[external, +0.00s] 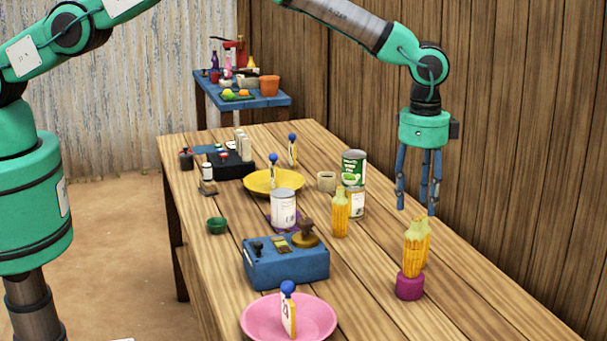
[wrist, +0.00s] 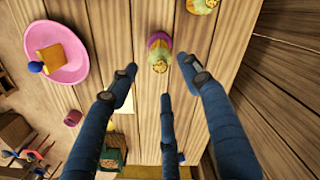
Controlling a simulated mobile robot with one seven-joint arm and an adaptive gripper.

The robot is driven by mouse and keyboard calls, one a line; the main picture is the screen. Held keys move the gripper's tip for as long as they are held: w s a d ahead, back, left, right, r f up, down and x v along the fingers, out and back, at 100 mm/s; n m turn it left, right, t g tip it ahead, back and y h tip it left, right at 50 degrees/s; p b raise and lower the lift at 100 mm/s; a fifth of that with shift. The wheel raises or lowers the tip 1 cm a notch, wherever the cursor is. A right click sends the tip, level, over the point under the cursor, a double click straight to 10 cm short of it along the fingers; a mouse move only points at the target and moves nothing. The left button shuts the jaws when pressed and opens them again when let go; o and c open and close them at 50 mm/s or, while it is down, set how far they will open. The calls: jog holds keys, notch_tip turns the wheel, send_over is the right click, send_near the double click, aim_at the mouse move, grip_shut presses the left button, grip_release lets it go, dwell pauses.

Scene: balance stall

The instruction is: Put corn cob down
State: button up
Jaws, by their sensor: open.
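My gripper (external: 416,206) is open and empty, its fingers pointing down just above two yellow corn cobs at the right of the table. The front cob (external: 411,256) stands upright with its lower end at a purple cup-like holder (external: 409,288). The other cob (external: 426,238) is mostly hidden behind it. A third cob (external: 340,214) stands upright on the table further left. In the wrist view, one cob (wrist: 158,62) with purple at its base shows between the open fingertips (wrist: 160,75), apparently untouched. Another cob (wrist: 203,5) is at the top edge.
The wooden table (external: 460,300) holds a blue box (external: 288,268), a pink plate (external: 257,322), a yellow plate (external: 290,178), a green-labelled can (external: 353,168) and a white-labelled can (external: 284,210). A wooden wall runs along the right. Table is clear in front of the purple holder.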

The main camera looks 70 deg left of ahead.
jog(key=shift+r, duration=2.1)
